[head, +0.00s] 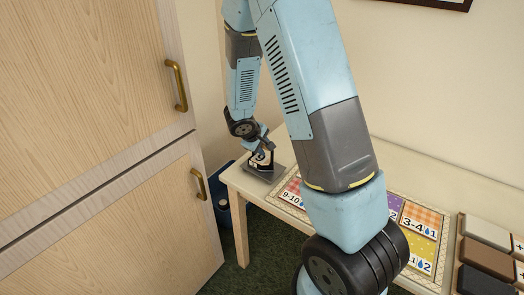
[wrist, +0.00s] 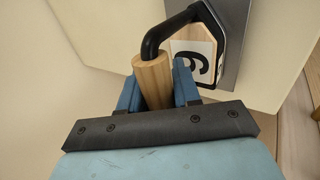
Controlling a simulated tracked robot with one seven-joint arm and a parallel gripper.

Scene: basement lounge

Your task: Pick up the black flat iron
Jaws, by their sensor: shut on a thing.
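The flat iron (head: 262,160) is at the far left end of the table, by the grey plate. In the wrist view it shows a wooden handle (wrist: 152,78), a curved black bracket (wrist: 165,28) and a pale wood-coloured label with a black numeral. My gripper (head: 260,148) is at the iron; in the wrist view my gripper (wrist: 158,88) is shut on the wooden handle, which lies between its blue fingers. A grey plate (head: 254,169) lies under or behind the iron. Whether the iron touches it I cannot tell.
The pale table (head: 243,180) carries a patterned mat with numbered cards (head: 418,222). White, brown (head: 487,256) and black blocks lie at the right. A wooden cabinet (head: 150,215) stands close on the left, with a blue bin (head: 222,207) between it and the table. A wall is behind.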

